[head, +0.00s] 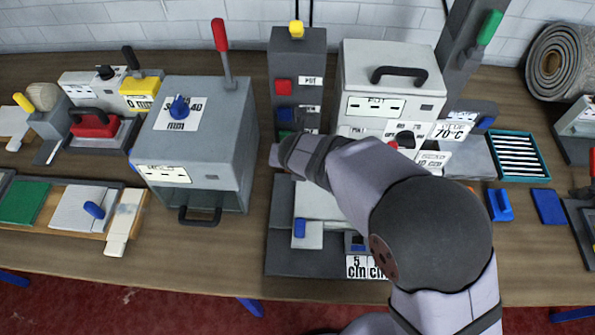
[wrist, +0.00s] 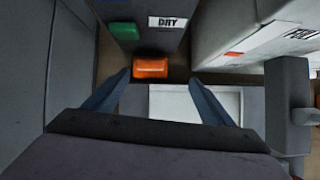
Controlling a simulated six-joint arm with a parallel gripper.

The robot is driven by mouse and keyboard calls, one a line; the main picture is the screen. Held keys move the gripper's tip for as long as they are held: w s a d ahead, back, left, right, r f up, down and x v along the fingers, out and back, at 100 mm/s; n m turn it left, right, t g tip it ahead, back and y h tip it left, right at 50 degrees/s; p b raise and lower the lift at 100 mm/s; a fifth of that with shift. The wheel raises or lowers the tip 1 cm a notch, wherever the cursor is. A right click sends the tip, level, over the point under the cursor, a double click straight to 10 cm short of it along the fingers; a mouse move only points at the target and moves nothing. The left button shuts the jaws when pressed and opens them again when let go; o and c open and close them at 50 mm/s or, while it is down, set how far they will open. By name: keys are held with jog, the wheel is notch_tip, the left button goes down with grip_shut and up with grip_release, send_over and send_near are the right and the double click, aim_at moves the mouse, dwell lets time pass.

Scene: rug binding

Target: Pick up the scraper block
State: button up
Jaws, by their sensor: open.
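My gripper (wrist: 160,77) is open and empty in the wrist view, its two blue-grey fingers apart. A small orange block (wrist: 150,67) shows just beyond the gap between the fingertips, at the foot of a dark column; I cannot tell for sure whether it is the scraper block. In the head view my arm reaches toward the dark column at the centre, and I cannot make out the fingers there. A blue block with a raised grip (head: 500,206) lies on the table at the right; I cannot tell whether this is the scraper block either.
The dark column (head: 297,65) and a white machine (head: 388,75) stand close around my arm. A grey box machine (head: 205,135) stands to the left. A pale plate (wrist: 195,103) lies below the fingers. Bare table (head: 225,255) shows at the front left of centre.

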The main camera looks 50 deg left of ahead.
jog(key=shift+s+a+r+n+y, duration=0.1)
jog(key=shift+s+a+n+y, duration=0.1)
jog(key=shift+a+n, duration=0.25)
jog(key=shift+s+a+r+n+y, duration=0.1)
jog(key=shift+s+a+n, duration=0.15)
jog(key=shift+a, duration=0.35)
jog(key=shift+d+p+x, duration=0.2)
jog(key=shift+p+x, duration=0.5)
jog(key=shift+x, duration=3)
jog(key=shift+w, duration=0.1)
jog(key=c, duration=1.3)
